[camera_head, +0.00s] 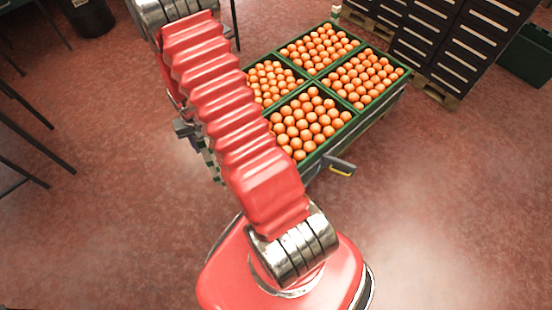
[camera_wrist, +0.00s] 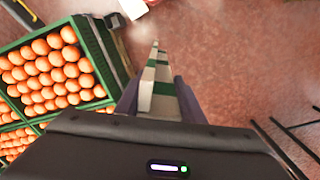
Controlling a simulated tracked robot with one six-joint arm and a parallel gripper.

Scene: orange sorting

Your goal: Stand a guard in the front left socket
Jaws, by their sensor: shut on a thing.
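A guard (camera_wrist: 162,88), a post banded in white and green, is held between the two fingers of my gripper (camera_wrist: 157,98) in the wrist view. It points away from the gripper, over the floor beside the cart. The cart (camera_head: 358,125) carries green crates of oranges in the head view. My gripper is mostly hidden behind my red arm there, at the cart's left side. I cannot make out the front left socket in either view. A small white and green post (camera_head: 336,13) shows at the cart's far corner.
Dark stacked crates (camera_head: 462,50) stand on pallets at the back right. A handle with a yellow part (camera_head: 341,168) sticks out from the cart's near side. Dark table legs (camera_head: 35,110) stand at the left.

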